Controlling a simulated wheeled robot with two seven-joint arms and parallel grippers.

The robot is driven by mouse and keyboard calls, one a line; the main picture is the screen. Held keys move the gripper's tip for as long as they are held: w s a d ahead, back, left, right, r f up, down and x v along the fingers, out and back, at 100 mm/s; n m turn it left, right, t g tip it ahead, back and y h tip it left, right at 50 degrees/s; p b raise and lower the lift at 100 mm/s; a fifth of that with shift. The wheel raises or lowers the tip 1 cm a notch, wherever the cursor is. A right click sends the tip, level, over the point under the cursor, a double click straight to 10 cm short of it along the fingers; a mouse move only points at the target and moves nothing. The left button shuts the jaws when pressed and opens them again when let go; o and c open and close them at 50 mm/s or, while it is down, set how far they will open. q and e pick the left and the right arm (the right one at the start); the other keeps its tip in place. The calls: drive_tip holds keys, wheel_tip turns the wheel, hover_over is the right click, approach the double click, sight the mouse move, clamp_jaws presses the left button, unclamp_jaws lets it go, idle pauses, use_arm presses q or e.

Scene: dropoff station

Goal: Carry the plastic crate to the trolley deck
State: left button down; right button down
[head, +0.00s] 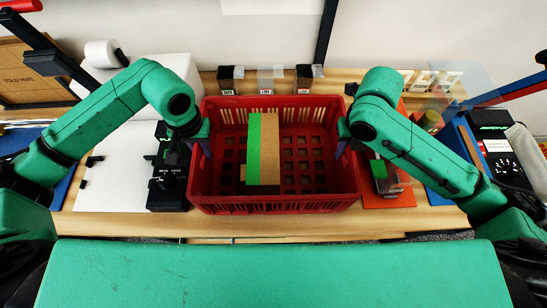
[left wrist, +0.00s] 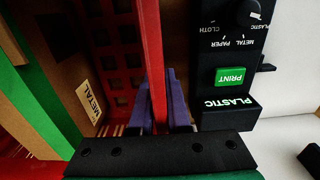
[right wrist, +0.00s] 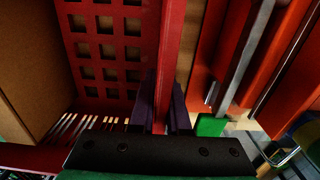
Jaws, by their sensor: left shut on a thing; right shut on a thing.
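The red plastic crate (head: 275,205) stands on the wooden table in the middle of the head view, with a cardboard box with a green stripe (head: 268,150) inside it. My left gripper (head: 205,145) is shut on the crate's left wall; the left wrist view shows its purple fingers on both sides of the red rim (left wrist: 152,70). My right gripper (head: 343,140) is shut on the right wall; the right wrist view shows its fingers around the rim (right wrist: 170,70). A label reading METAL (left wrist: 87,102) shows inside the crate. I cannot make out a trolley deck.
A black label printer (head: 168,175) stands close to the crate's left side. An orange-red tray (head: 392,196) with a green-handled tool (head: 379,169) lies close on its right. Small labelled bins (head: 265,80) stand behind it. The wooden table (head: 300,225) is bare in front.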

use_arm(q)
drive_tip(key=shift+r, duration=0.15)
use_arm(e)
drive_tip(key=shift+r, duration=0.1)
